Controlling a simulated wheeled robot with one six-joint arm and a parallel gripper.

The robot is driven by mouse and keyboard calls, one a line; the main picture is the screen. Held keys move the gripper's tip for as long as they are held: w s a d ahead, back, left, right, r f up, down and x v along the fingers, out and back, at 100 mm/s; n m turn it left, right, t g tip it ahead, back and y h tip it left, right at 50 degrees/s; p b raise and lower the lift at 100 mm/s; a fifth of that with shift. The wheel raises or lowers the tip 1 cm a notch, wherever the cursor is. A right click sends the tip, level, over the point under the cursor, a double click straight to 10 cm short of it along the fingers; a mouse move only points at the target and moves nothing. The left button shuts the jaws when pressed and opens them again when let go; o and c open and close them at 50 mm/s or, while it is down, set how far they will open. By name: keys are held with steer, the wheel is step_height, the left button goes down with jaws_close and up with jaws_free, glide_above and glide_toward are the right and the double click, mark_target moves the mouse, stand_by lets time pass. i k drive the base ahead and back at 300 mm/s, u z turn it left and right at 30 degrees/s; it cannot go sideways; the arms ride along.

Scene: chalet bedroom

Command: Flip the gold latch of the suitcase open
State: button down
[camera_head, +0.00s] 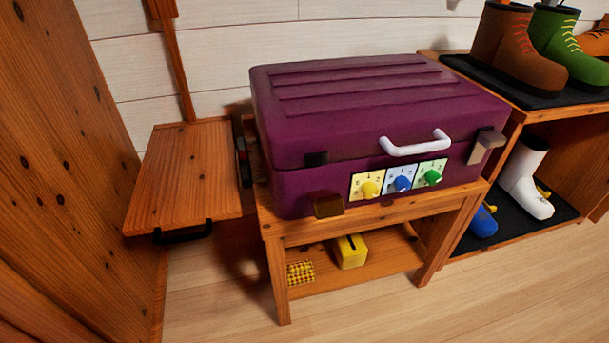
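The purple suitcase (370,115) lies flat and shut on a low wooden stand. On its front left, a brownish-gold latch (328,205) sticks out low on the body, below the seam. A small dark catch (316,158) shows uncovered above it on the lid edge. My gripper is not in view.
The stand (380,212) has a lower shelf with a yellow box (350,251) and a yellow-black patterned block (300,272). A shoe rack (515,107) stands close on the right, a wooden seat (190,170) on the left. The floor (420,305) in front is clear.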

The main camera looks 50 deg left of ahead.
mark_target(326, 204)
steer(key=u, duration=1.65)
